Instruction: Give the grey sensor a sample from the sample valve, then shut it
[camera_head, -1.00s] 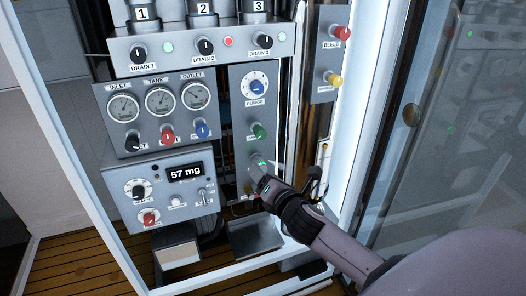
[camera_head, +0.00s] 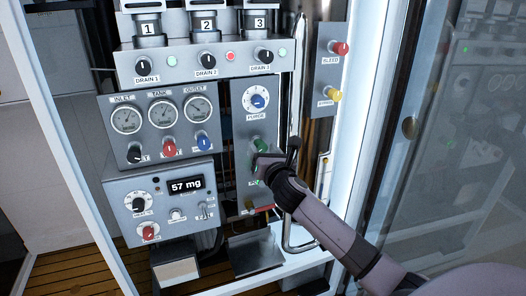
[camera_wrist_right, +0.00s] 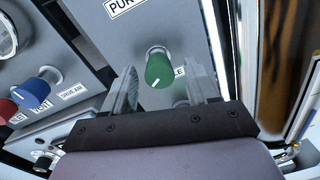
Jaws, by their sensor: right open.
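The sample valve appears to be the green knob (camera_head: 259,145) on the narrow grey panel, below the purge dial. In the right wrist view the green knob (camera_wrist_right: 159,68) has a white line on its face and a partly hidden label ending in "LE". My right gripper (camera_head: 262,160) is open at the knob and covers part of it. In the wrist view its fingers (camera_wrist_right: 163,92) stand either side of the knob, with gaps; I cannot tell how far they reach around it. I cannot make out for sure which part is the grey sensor. My left gripper is out of view.
A purge dial (camera_head: 258,98) sits above. To the left are a gauge panel (camera_head: 160,112) with black, red and blue knobs, and a box with a display (camera_head: 187,186) reading 57 mg. A grey tray (camera_head: 254,251) is below. A metal pipe (camera_head: 300,80) and a glass door (camera_head: 450,150) are right.

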